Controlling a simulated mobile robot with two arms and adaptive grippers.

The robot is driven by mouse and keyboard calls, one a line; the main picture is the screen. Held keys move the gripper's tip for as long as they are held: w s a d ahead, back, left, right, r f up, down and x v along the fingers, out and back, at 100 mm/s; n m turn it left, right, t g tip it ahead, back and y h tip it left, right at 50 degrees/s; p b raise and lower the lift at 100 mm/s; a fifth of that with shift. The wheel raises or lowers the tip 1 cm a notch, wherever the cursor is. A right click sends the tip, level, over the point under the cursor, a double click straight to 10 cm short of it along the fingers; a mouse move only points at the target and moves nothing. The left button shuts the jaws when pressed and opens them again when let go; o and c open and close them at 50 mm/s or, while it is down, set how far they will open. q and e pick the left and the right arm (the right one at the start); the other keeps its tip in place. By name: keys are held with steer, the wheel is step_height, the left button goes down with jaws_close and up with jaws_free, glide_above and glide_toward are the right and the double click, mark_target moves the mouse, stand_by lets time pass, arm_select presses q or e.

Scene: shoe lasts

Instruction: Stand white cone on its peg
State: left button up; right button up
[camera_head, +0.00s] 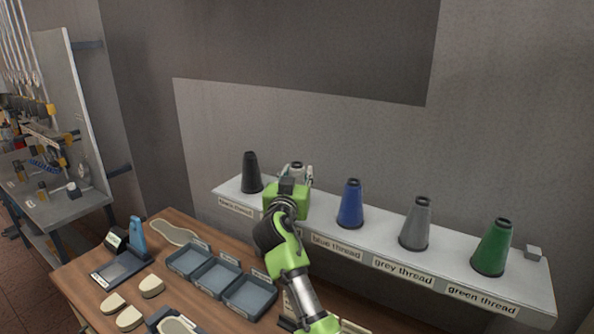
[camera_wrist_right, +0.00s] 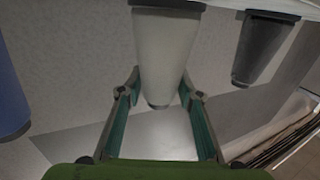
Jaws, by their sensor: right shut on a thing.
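The white cone (camera_wrist_right: 165,50) stands upright between the fingers of my right gripper (camera_wrist_right: 162,88), which is shut on it. The wrist view is upside down, so the wide base shows at its top edge. In the head view my right gripper (camera_head: 296,180) is at the shelf (camera_head: 380,243), between the black cone and the blue cone. Only the white cone's top (camera_head: 297,165) shows there above the green gripper body. Its peg is hidden, and I cannot tell whether the base touches the shelf. My left gripper is not in view.
The black cone (camera_head: 251,172) stands to the left, and the blue cone (camera_head: 351,204), grey cone (camera_head: 416,224) and green cone (camera_head: 493,247) stand to the right. Below is a wooden table (camera_head: 75,270) with dark trays (camera_head: 216,276) and pale sole pieces (camera_head: 151,286).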

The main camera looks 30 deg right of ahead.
steer(key=shift+a+f+b, duration=0.1)
steer(key=shift+f+b, duration=0.2)
steer(key=shift+b, duration=0.1)
steer(key=o, duration=1.3)
steer(key=shift+c, duration=0.2)
steer(key=shift+r, duration=0.1)
steer(key=shift+r, duration=0.1)
